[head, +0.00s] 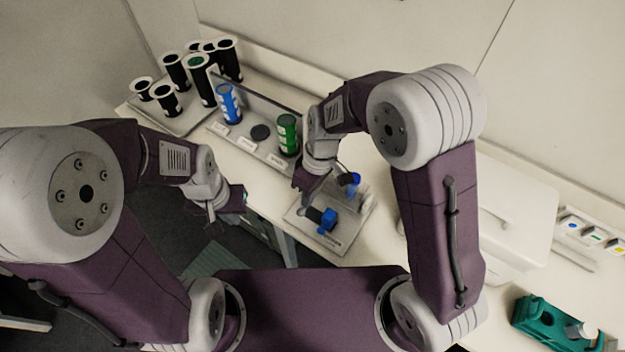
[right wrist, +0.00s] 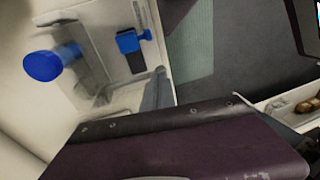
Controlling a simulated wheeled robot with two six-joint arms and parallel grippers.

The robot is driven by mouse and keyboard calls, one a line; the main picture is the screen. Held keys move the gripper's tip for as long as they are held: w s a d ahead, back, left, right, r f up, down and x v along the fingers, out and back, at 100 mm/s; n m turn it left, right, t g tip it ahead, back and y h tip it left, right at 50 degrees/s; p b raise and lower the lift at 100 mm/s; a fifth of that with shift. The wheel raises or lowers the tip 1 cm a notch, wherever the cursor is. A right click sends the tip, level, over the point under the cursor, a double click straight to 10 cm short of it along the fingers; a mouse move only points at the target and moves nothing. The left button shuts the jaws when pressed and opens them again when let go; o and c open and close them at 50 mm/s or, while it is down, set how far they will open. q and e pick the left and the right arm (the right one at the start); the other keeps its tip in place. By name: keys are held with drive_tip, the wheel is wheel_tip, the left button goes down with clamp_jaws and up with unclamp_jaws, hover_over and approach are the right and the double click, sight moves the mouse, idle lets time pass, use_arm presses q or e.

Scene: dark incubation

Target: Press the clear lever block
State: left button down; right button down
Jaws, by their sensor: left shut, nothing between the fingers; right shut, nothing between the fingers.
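A clear block or plate (head: 331,243) lies near the front edge of the white bench. It carries a blue lever-like part (head: 328,219) with a dark arm, and behind it a clear cylinder with a blue cap (head: 350,180). In the right wrist view, the blue lever part (right wrist: 131,40) sits at top centre and the blue cap (right wrist: 50,62) at left. My right gripper (head: 305,204) is shut and empty, above the plate's left side, just left of the blue lever part; contact cannot be told. My left gripper (head: 238,199) is shut and empty, off the bench's front edge.
A holder behind bears a blue-labelled tube (head: 228,104) and a green-labelled tube (head: 288,135). Several black tubes (head: 178,74) stand at the back left. A white box (head: 505,215) and a teal device (head: 548,322) are at right. The wall is close behind.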

use_arm(q)
drive_tip(key=shift+a+f, duration=0.1)
drive_tip(key=shift+f, duration=0.2)
use_arm(e)
drive_tip(key=a+v, duration=0.1)
drive_tip(key=v, duration=0.5)
drive_tip(key=shift+d+r, duration=0.2)
drive_tip(key=shift+d, duration=0.1)
use_arm(q)
drive_tip(key=shift+w+a, duration=0.1)
drive_tip(key=shift+w, duration=0.05)
use_arm(e)
drive_tip(key=shift+w+a, duration=0.1)
drive_tip(key=shift+a, duration=0.05)
idle(0.3)
